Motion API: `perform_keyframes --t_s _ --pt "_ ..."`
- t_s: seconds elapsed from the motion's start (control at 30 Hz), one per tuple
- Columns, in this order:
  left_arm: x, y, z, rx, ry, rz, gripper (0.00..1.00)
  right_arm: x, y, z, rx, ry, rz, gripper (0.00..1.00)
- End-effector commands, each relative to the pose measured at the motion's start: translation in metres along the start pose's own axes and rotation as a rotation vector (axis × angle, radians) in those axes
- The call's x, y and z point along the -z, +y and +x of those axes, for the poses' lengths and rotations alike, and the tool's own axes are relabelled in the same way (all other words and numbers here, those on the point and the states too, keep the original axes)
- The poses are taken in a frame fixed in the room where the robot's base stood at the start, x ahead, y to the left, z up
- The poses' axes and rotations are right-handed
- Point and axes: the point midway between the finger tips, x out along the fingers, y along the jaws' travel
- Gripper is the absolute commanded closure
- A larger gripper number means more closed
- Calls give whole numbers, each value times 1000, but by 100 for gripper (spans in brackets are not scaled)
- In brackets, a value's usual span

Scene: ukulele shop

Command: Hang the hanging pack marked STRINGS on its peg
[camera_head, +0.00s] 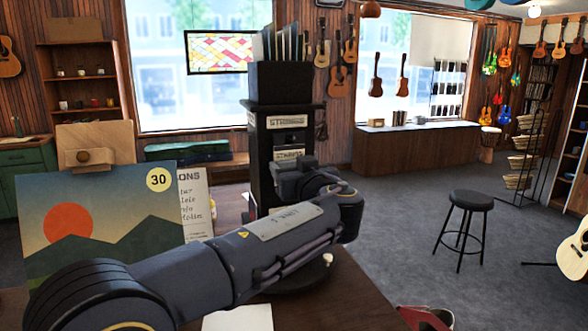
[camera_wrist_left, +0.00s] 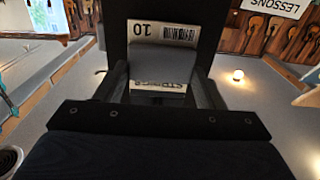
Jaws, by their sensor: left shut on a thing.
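The pack marked STRINGS (camera_head: 289,155) is pale with dark lettering and stands upright against the front of the black display stand (camera_head: 262,185). My left gripper (camera_head: 292,172) is shut on it from below in the picture and hides its lower part. In the left wrist view the pack (camera_wrist_left: 150,86) appears upside down, with a barcode and the number 10. The left gripper (camera_wrist_left: 163,60) covers its middle there. A white STRINGS label (camera_head: 286,122) is on the stand above the pack. I cannot make out the peg or whether the pack touches it. My right gripper is not in view.
A wooden counter (camera_head: 335,300) lies under my left arm, with white paper (camera_head: 238,319) on it. A picture marked 30 (camera_head: 100,225) stands at left, before a lessons sign (camera_head: 197,205). A black stool (camera_head: 470,200) stands on open floor at right.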

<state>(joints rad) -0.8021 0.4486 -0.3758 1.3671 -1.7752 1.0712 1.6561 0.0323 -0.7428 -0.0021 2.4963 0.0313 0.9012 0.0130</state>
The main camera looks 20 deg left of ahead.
Motion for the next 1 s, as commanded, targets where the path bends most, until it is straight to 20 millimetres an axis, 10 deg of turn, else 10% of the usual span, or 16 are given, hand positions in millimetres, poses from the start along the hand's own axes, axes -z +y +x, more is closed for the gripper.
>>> perform_keyframes --t_s 0.27,0.3,0.47,1.0 --pt "0 0 0 0 0 0 76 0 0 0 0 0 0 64" --pt "0 0 0 0 0 0 35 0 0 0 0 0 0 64" --pt "0 0 0 0 0 0 14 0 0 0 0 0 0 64" --pt "-4 1 -33 -5 1 -3 12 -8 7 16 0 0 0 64"
